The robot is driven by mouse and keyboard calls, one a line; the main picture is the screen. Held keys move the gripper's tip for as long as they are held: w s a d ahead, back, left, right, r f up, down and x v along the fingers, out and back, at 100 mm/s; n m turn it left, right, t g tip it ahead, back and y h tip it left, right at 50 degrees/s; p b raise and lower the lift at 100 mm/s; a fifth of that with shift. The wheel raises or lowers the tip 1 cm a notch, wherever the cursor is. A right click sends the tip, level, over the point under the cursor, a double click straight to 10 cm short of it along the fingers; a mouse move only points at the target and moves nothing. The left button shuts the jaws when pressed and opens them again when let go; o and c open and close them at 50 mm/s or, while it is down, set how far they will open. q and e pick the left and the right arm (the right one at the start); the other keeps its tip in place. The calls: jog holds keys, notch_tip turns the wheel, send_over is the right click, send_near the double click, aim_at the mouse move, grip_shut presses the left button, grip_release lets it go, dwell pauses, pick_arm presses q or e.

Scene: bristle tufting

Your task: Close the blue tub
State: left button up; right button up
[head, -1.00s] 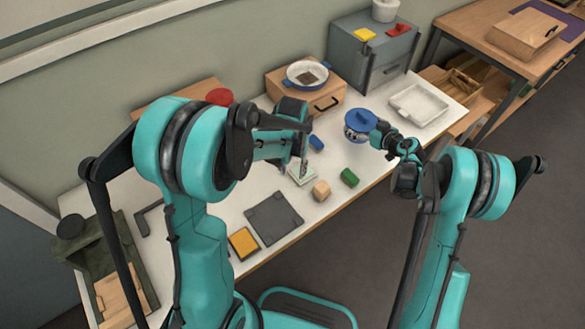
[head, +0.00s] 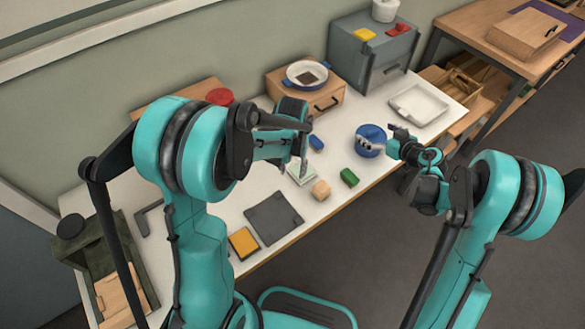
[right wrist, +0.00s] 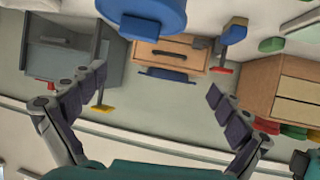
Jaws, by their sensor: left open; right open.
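The blue tub (head: 371,141) is on the white table near its front right edge, with a rounded blue top and pale patches on its front. I cannot tell whether its lid is seated. A large round blue shape (right wrist: 146,14), probably the tub, fills the top of the right wrist view. My right gripper (head: 392,141) is open just right of the tub, with an apparent small gap. Its spread fingers (right wrist: 153,88) hold nothing in the right wrist view. My left gripper (head: 303,168) is open over a pale green-edged pad (head: 299,178), its tips partly hidden.
A white tray (head: 446,107) lies right of the tub. A green block (head: 349,177), a wooden block (head: 321,190) and a small blue item (head: 316,142) lie to its left. A grey cabinet (head: 348,50) and a wooden drawer box (head: 325,101) stand behind.

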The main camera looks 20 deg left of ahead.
jog(key=v, duration=0.4)
jog(key=shift+a, duration=0.1)
dwell(0.3)
